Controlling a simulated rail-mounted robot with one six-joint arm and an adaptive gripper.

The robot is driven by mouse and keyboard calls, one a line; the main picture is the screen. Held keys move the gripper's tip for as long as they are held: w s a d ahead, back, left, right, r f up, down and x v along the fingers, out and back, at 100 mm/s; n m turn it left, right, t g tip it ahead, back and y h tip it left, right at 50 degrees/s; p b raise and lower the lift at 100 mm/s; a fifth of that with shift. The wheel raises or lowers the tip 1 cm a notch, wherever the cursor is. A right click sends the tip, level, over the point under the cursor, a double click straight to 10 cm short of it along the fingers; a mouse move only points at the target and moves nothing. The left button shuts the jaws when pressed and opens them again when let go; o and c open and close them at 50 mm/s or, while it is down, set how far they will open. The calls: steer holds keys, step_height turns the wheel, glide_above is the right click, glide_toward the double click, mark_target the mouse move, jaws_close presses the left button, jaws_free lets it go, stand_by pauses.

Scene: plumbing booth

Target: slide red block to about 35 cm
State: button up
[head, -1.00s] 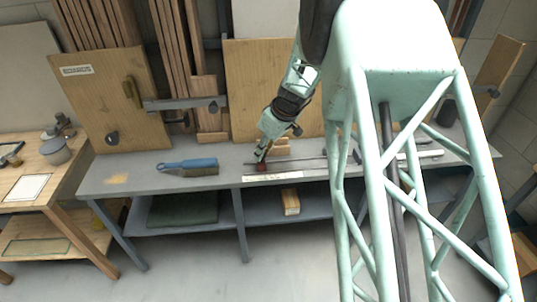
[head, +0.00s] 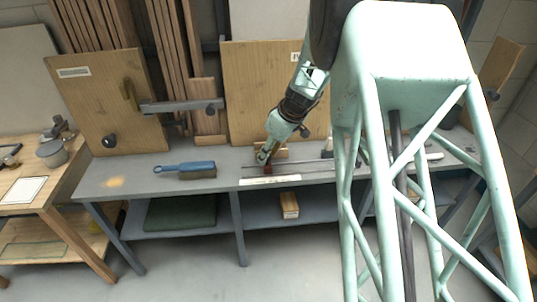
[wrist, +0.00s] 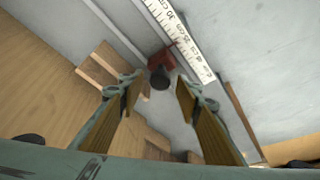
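The red block (head: 268,169) sits on the rail (head: 310,166) on the grey bench. In the wrist view the red block (wrist: 162,58) has a dark round knob (wrist: 160,78) and lies beside the white ruler (wrist: 182,40). Its edge is near the ruler marks just past the 30 label; the exact reading is too small to tell. My gripper (head: 263,160) is tilted down at the block. In the wrist view my gripper (wrist: 157,92) has its two fingers apart, with the knob showing between and beyond their tips. Contact with the block cannot be told.
A blue-handled brush (head: 185,169) lies on the bench to the left. Wooden blocks (wrist: 105,68) stand behind the rail. A wooden board (head: 262,90) leans at the back. The bench between brush and ruler is clear.

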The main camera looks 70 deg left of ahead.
steer(key=shift+r, duration=0.1)
steer(key=v, duration=1.2)
stand_by(0.9)
